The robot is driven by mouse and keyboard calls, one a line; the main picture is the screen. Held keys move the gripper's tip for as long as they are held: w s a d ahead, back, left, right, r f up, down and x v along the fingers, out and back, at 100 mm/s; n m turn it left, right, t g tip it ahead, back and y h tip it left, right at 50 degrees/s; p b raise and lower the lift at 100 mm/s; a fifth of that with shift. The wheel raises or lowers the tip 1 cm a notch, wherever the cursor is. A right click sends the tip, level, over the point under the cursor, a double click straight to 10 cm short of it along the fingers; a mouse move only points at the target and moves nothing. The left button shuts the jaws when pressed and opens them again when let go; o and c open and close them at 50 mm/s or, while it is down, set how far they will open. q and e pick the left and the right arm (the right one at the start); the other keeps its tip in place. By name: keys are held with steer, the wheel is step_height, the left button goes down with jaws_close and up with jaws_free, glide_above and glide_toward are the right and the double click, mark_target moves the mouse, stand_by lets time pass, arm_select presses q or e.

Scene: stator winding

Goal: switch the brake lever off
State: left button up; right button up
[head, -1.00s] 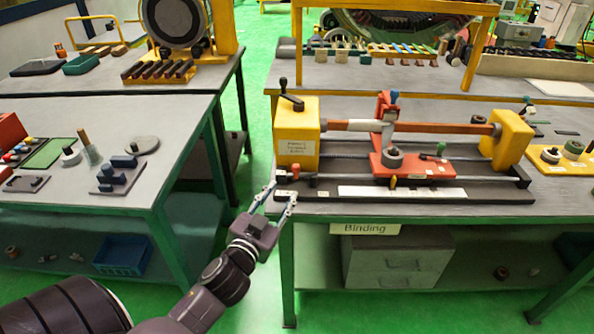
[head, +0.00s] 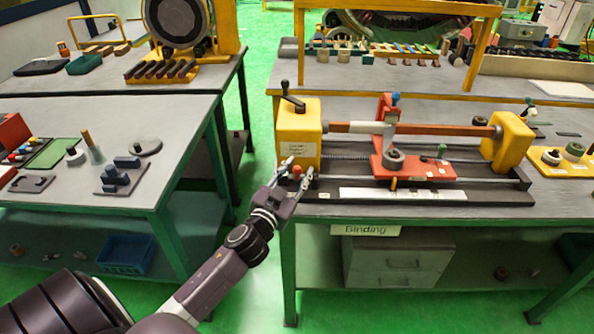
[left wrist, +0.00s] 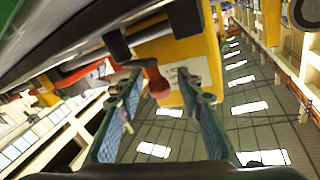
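The winding machine stands on the right-hand table, with a yellow headstock (head: 297,137) at its left and a red carriage (head: 400,165) in the middle. A small lever with a red knob (head: 296,170) sits at the front left corner of its dark base, below the headstock; I take it as the brake lever. My left gripper (head: 298,172) is open, with its fingers on either side of the red knob. In the left wrist view the red knob (left wrist: 157,82) shows between the two open fingers, and contact cannot be told. My right gripper is not in view.
A crank (head: 290,97) stands on the headstock, above my gripper. The table's front edge with a "Binding" label (head: 365,229) lies below the machine. A floor gap separates this table from the left table (head: 190,120), which holds small parts.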

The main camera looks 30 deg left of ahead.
arm_select(q)
jaws_close()
steer(key=shift+w+a+r+m+h+p, duration=0.15)
steer(key=shift+a+m+h+p, duration=0.1)
steer(key=shift+m+h+p, duration=0.5)
steer(key=h, duration=0.1)
steer(key=m+h, duration=0.1)
steer(key=h, duration=0.1)
steer(key=shift+w+a, duration=0.25)
steer(key=shift+a, duration=0.05)
steer(key=shift+w+a+m+h, duration=0.1)
steer(key=shift+w+m+h, duration=0.05)
steer(key=shift+m+h, duration=0.35)
steer(key=shift+w+a+f+m+h, duration=0.15)
steer(key=shift+m+h, duration=0.25)
steer(key=shift+h, duration=0.2)
steer(key=shift+w+d+f+m+h, duration=0.1)
steer(key=shift+m+h, duration=0.25)
steer(key=shift+h, duration=0.2)
steer(key=shift+r, duration=0.1)
